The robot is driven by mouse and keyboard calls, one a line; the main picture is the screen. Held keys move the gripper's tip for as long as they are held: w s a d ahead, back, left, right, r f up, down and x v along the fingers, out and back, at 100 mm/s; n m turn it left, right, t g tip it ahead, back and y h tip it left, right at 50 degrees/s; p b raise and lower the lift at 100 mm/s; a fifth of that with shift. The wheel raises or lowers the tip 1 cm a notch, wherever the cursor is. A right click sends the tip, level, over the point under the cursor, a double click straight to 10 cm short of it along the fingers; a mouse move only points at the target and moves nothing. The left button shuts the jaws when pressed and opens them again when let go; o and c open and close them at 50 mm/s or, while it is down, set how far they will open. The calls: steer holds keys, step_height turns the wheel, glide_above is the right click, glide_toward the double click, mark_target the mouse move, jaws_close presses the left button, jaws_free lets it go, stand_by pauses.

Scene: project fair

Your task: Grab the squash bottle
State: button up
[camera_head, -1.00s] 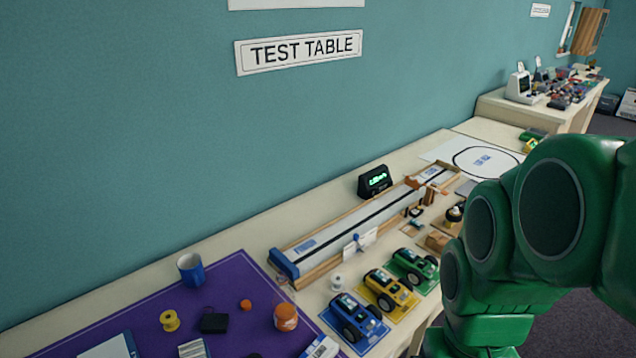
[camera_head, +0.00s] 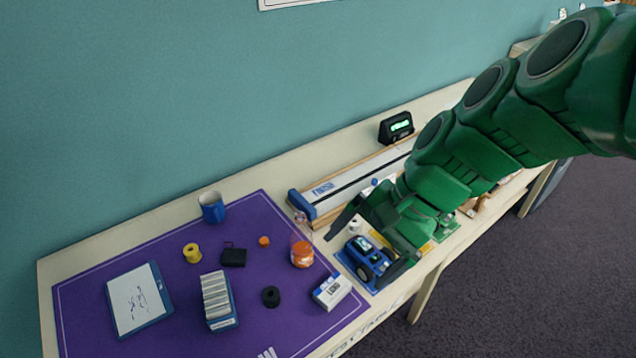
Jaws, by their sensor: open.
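The squash bottle (camera_head: 302,254) stands upright near the right side of the purple mat (camera_head: 170,250). It is clear at the top with orange liquid in its lower part. My gripper (camera_head: 358,262) is to the right of the bottle, its dark fingers spread apart around the area of a blue toy car (camera_head: 366,257). The gripper is open and empty. It appears apart from the bottle. My green arm hides much of the table's right part.
On the mat are a blue mug (camera_head: 212,207), yellow spool (camera_head: 192,253), black box (camera_head: 233,257), orange cap (camera_head: 264,241), black ring (camera_head: 271,296), card holder (camera_head: 218,300), tablet (camera_head: 138,300) and white-blue box (camera_head: 332,291). A track (camera_head: 350,186) and digital clock (camera_head: 396,127) stand behind.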

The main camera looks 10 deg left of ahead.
mark_target(301, 241)
steer(key=w+a+m+t+y, duration=0.2)
steer(key=w+a+m+y, duration=0.2)
steer(key=w+m, duration=0.55)
steer(key=w+a+m+t+y, duration=0.2)
steer(key=w+a+m+y, duration=0.3)
steer(key=w, duration=0.8)
steer(key=f, duration=0.9)
steer(key=f+h, duration=0.1)
steer(key=f, duration=0.8)
steer(key=d+f+m+h, duration=0.1)
steer(key=f, duration=0.8)
steer(key=shift+w+f+t, duration=0.1)
steer(key=shift+f+t, duration=0.2)
steer(key=shift+f, duration=0.05)
steer(key=shift+x, duration=3.85)
steer(key=c, duration=1.2)
